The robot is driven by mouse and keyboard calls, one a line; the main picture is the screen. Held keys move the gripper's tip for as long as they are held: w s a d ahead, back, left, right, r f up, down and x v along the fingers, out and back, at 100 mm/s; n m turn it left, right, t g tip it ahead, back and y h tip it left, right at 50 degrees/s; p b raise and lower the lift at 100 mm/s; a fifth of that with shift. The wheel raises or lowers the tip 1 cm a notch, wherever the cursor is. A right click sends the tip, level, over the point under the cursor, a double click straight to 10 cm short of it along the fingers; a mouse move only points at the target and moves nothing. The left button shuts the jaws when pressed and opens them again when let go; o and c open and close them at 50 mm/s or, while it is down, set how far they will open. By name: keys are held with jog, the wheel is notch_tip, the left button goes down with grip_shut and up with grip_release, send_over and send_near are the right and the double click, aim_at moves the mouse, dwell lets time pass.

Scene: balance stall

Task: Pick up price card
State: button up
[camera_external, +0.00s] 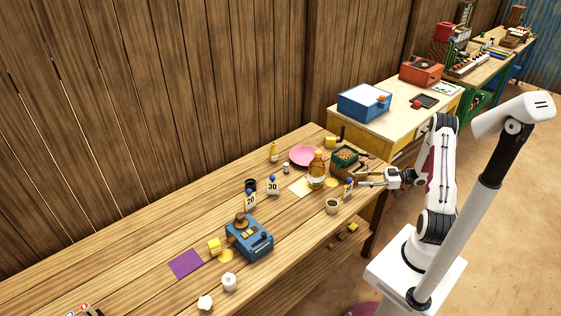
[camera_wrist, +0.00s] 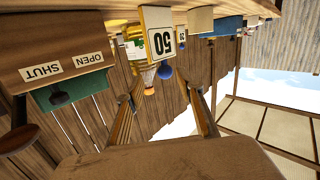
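A price card marked 50 (camera_wrist: 160,43) with a blue knob (camera_wrist: 165,73) shows upside down in the wrist view, just beyond my fingertips. In the external view this small card (camera_external: 348,188) stands near the table's right edge, close to my gripper (camera_external: 363,179). My gripper (camera_wrist: 167,97) is open, its two fingers apart and pointing at the card, with nothing held between them. Two other price cards stand farther left on the table: one marked 30 (camera_external: 272,188) and one marked 20 (camera_external: 251,202), each with a blue knob.
A green crate (camera_external: 345,158) and pink plate (camera_external: 304,156) lie behind. A wooden panel labelled OPEN and SHUT (camera_wrist: 60,45) is beside my gripper in the wrist view.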

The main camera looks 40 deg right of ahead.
aim_at(350, 178)
jog(key=shift+s+d+r+m+t+y, duration=0.15)
jog(key=shift+s+d+m+t+y, duration=0.2)
jog(key=shift+s+y, duration=0.25)
jog(key=shift+w+a, duration=0.1)
jog(key=shift+a, duration=0.05)
jog(key=shift+x, duration=1.25)
jog(key=shift+x, duration=2.65)
jog(key=shift+a+r, duration=0.1)
jog(key=shift+r, duration=0.05)
jog(key=shift+c, duration=0.3)
jog(key=c, duration=1)
